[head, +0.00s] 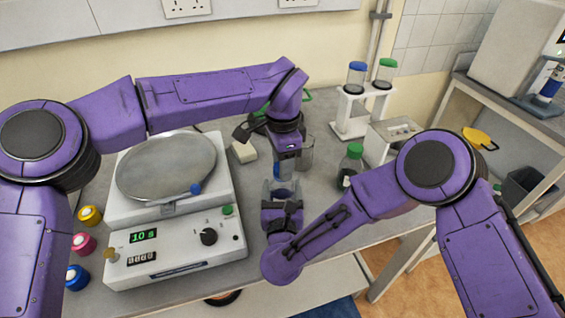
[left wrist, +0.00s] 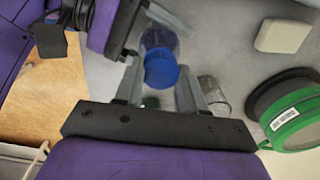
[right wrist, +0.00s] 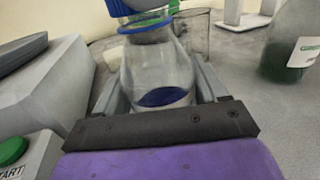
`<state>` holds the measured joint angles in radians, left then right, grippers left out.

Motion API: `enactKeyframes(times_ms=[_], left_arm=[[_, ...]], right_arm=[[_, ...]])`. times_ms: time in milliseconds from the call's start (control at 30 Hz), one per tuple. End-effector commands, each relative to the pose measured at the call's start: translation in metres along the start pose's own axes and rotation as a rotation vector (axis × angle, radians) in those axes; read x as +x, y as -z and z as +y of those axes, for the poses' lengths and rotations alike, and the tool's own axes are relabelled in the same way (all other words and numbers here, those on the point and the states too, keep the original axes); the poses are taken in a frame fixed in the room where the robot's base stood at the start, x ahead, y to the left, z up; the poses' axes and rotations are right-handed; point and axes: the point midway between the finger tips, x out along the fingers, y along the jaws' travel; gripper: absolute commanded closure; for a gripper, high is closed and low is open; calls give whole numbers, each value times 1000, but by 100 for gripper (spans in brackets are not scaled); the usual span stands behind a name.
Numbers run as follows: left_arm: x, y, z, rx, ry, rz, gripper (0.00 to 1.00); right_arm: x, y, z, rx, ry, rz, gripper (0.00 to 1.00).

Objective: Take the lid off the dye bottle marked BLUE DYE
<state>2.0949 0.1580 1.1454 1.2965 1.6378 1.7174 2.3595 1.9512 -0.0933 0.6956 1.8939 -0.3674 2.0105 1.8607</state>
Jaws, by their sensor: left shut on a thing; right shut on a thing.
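A clear glass bottle (right wrist: 155,70) with blue liquid at its bottom and a blue ring at its neck stands upright in the right wrist view. My right gripper (head: 281,190) is shut around its body. A blue lid (left wrist: 161,75) is between the fingers of my left gripper (head: 285,172), which reaches down from above and is shut on it. The lid also shows above the neck ring in the right wrist view (right wrist: 138,5). I cannot tell whether lid and neck still touch. No label on this bottle is readable.
A green-capped bottle (head: 350,165) stands to the right, and a glass beaker (head: 305,155) is close behind the grippers. A white rack (head: 345,128) holds blue- and green-capped vessels. A machine with a round plate (head: 165,165) fills the left. A white block (head: 243,151) lies between.

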Motion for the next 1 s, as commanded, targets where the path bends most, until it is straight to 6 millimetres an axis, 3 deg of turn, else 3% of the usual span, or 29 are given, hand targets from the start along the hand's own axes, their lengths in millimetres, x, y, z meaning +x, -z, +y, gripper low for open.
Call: enactKeyframes(times_ms=[500,867,1000], left_arm=[[-18,0,0,1,1,1,97],[-22,0,0,1,0,1,97],[-41,1,0,0,3,2,97]], right_arm=[[0,0,0,0,0,1,100],[0,0,0,0,0,1,100],[0,0,0,0,0,1,100]])
